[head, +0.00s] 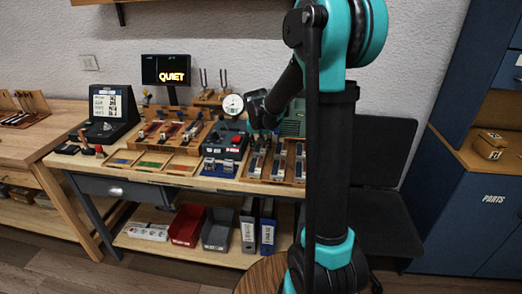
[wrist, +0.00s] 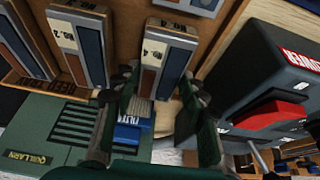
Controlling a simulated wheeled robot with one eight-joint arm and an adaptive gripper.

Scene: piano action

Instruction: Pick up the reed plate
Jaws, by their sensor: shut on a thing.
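In the wrist view, my gripper (wrist: 159,86) has its two dark green fingers on either side of the near end of the No. 4 piece (wrist: 153,55). This piece is a pale block with a brown strip and a blue strip, and it seems to be the reed plate. The gripper is shut on it. It lies among similar pieces in the wooden tray, and I cannot tell whether it is lifted. In the head view, my gripper (head: 264,118) is low over the right part of the bench, partly hidden by my arm.
Similar numbered pieces (wrist: 81,38) stand to the left in the wooden tray (wrist: 232,22). A green Quillarn unit (wrist: 55,130) is at lower left. A dark box with a red part (wrist: 270,112) is close on the right. The head view shows the crowded bench (head: 150,178).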

